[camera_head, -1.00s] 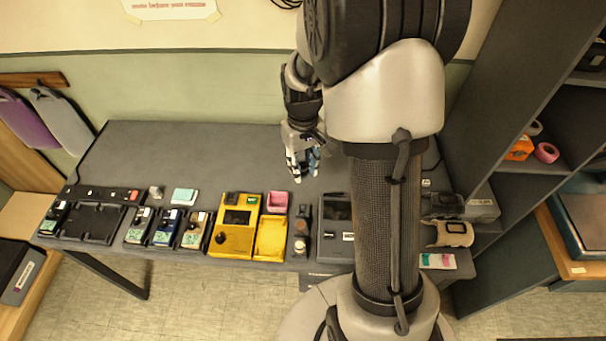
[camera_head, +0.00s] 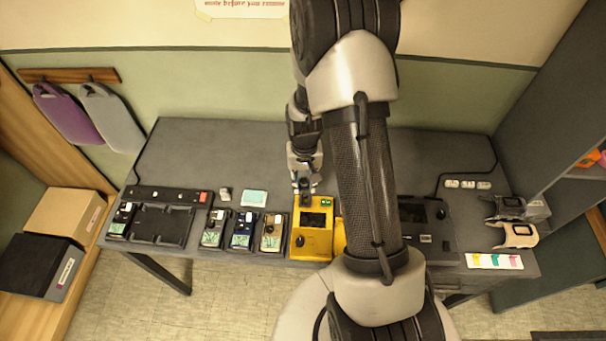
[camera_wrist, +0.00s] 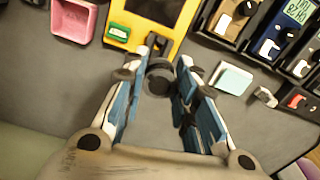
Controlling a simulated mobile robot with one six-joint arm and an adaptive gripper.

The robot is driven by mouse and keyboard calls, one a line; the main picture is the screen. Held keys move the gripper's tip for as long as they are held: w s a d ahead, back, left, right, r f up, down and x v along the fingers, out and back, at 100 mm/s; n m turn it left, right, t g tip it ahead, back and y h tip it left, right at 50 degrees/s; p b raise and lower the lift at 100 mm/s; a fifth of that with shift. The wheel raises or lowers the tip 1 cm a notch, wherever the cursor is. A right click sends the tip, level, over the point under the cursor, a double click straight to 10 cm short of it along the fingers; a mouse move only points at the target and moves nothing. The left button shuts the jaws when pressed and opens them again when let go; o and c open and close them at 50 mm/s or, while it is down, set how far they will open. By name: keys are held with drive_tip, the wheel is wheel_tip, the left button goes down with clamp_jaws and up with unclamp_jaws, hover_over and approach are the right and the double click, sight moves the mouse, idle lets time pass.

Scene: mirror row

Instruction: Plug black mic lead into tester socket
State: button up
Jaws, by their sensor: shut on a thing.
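The yellow tester (camera_head: 312,243) lies on the grey table, with a dark screen and a green label (camera_wrist: 118,33) at its back edge. A black block (camera_wrist: 155,42), perhaps its socket, sits at that edge beside the label. My gripper (camera_head: 304,187) is just behind the tester's back edge. In the wrist view my gripper (camera_wrist: 160,72) is shut on a round black piece (camera_wrist: 158,78), seemingly the black mic lead's plug. The piece lines up with the black block; I cannot tell whether they touch. The lead's cable is not clearly visible.
Several pedals (camera_head: 242,230) and a black pedalboard (camera_head: 160,224) stand left of the tester. A pale cyan box (camera_head: 254,198) lies behind the pedals. A pink tray (camera_wrist: 75,18) is beside the tester. A dark case (camera_head: 425,225) is right. The table's back is clear.

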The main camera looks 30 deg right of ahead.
drive_tip(key=shift+s+d+f+b, duration=0.2)
drive_tip(key=shift+f+b, duration=0.2)
drive_tip(key=shift+f, duration=0.15)
drive_tip(key=shift+w+f+b, duration=0.1)
drive_tip(key=shift+f+b, duration=1.3)
drive_tip(key=shift+f, duration=0.65)
drive_tip(key=shift+f+b, duration=0.85)
drive_tip(key=shift+f, duration=0.15)
drive_tip(key=o, duration=1.1)
wheel_tip(320, 180, up, 12)
drive_tip(key=shift+r, duration=0.1)
